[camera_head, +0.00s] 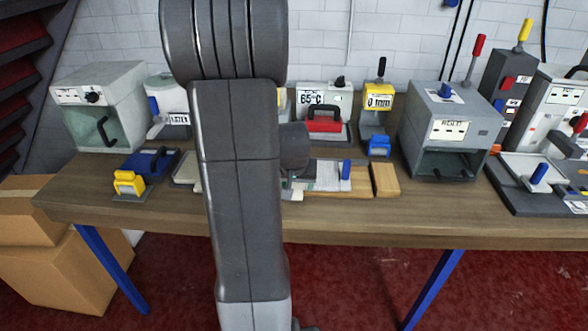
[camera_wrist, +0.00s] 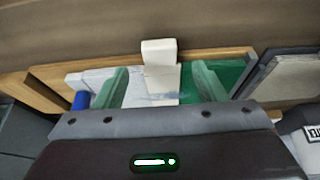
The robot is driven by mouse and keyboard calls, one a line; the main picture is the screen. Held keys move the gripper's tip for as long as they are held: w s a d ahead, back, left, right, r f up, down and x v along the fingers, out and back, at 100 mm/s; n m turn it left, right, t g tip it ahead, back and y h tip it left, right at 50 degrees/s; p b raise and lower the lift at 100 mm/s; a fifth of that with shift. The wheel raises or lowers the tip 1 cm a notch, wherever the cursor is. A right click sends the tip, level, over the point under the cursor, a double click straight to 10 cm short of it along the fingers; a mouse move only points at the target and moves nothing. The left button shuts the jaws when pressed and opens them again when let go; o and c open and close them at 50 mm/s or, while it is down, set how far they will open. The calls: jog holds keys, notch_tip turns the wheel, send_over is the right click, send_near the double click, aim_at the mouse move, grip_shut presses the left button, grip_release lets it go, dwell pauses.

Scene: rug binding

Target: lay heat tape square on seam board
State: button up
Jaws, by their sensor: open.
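In the wrist view my gripper (camera_wrist: 160,72) is open, with its two pale green fingers apart above a wooden board (camera_wrist: 215,56). This looks like the seam board; its wood also shows in the head view (camera_head: 352,195). A white block with a pale strip (camera_wrist: 159,52) lies between the fingers and overhangs the board's edge; it may be the heat tape, but I cannot tell. It also shows in the head view (camera_head: 297,195). A whitish sheet (camera_wrist: 145,88) and a green piece (camera_wrist: 228,72) lie on the board. My arm hides the gripper in the head view.
A blue peg (camera_head: 346,168) stands at the board's right end, beside a wooden block (camera_head: 386,180). A yellow tool (camera_head: 129,183) sits left. The table's front strip (camera_head: 420,222) is clear.

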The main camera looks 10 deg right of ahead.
jog(key=v, duration=1)
